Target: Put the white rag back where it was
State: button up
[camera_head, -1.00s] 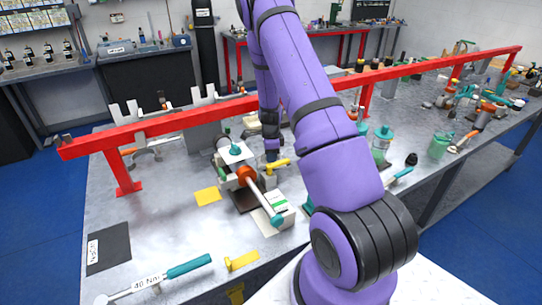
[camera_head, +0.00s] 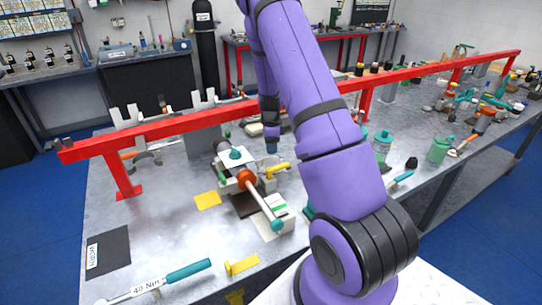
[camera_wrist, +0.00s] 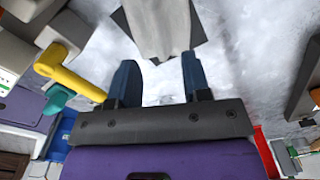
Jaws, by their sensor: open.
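The white rag (camera_wrist: 160,28) shows in the wrist view as a pale grey-white draped cloth at the top middle, cut off by the frame edge. It lies over a dark square mat (camera_wrist: 124,22) on the metal bench. My gripper (camera_wrist: 158,78) is open, its two blue fingers apart, with bare bench between them. The rag is beyond the fingertips, and the fingers appear clear of it. In the head view my gripper (camera_head: 271,146) is behind the clamped damper, and a small pale patch beside it may be the rag (camera_head: 254,130).
The clamped damper (camera_head: 247,180) and a yellow handle (camera_head: 278,169) stand close in front of my gripper. The yellow handle also shows at left in the wrist view (camera_wrist: 70,78). A red rail (camera_head: 200,116) runs across the bench.

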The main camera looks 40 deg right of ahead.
aim_at(271, 157)
jog(key=s+a+r+n+t, duration=0.1)
jog(key=s+a+r+n, duration=0.25)
jog(key=a+r, duration=0.4)
jog(key=s+a+r+n+t+y, duration=0.15)
jog(key=a+r+n, duration=0.25)
jog(key=r, duration=0.7)
jog(key=s+a+r+n+h, duration=0.1)
jog(key=s+a+r+n, duration=0.25)
jog(key=a+r, duration=0.4)
jog(key=s+a+r+n+t, duration=0.1)
jog(key=s+a+r+n, duration=0.2)
jog(key=s, duration=0.4)
jog(key=s+a+r+n, duration=0.3)
jog(key=s+n, duration=0.3)
jog(key=s+a+r+n+t, duration=0.1)
jog(key=s+a+r+n, duration=0.2)
jog(key=s, duration=0.4)
jog(key=shift+s+r+n+t, duration=0.35)
jog(key=shift+r+n, duration=0.2)
jog(key=shift+n, duration=0.65)
